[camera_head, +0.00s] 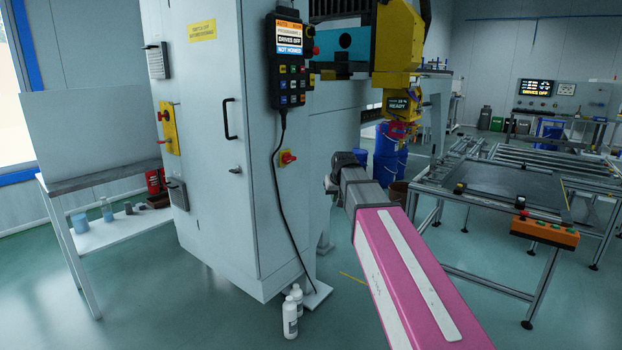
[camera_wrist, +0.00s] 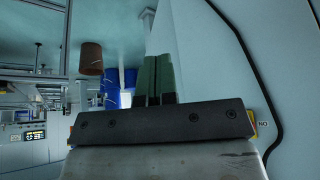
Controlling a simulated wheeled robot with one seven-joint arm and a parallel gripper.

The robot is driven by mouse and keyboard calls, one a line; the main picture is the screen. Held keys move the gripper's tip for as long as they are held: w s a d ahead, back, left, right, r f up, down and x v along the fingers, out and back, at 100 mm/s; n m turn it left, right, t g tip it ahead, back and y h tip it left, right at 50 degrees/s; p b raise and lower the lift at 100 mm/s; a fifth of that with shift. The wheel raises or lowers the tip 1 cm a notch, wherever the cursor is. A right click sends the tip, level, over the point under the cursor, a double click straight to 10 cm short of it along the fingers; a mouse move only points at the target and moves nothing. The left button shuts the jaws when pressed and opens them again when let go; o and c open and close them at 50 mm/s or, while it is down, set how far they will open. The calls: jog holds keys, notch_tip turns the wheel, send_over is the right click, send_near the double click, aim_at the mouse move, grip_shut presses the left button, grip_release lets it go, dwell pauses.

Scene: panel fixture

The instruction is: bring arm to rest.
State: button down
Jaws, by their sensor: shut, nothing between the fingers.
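My arm reaches up from the lower right of the head view, with pink and white covers and a grey wrist. My gripper (camera_head: 330,186) is at its far end, small and partly hidden by the wrist, in front of the machine's lower right side. In the wrist view the two dark green fingers of my gripper (camera_wrist: 158,62) lie side by side against each other. They are shut and hold nothing. The pale cabinet (camera_head: 222,190) stands to the left of my gripper. Its wall fills the right of the wrist view (camera_wrist: 215,70).
A pendant (camera_head: 289,62) hangs on the cabinet with a dangling black cable. A red-yellow switch (camera_head: 287,158) sits below it. White bottles (camera_head: 290,316) stand on the floor by the cabinet. Blue drums (camera_head: 386,168) stand behind my wrist. A roller table (camera_head: 495,185) is at right.

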jog(key=s+d+f+m+g, duration=0.1)
jog(key=s+d+f, duration=0.4)
jog(key=s+f, duration=0.7)
jog(key=s+d+f+m+g+h, duration=0.1)
jog(key=s+d+f+g, duration=0.3)
jog(key=s+f, duration=0.9)
notch_tip(320, 180, down, 3)
jog(key=shift+s+d+f, duration=0.2)
jog(key=shift+s+d, duration=0.05)
jog(key=shift+d, duration=0.25)
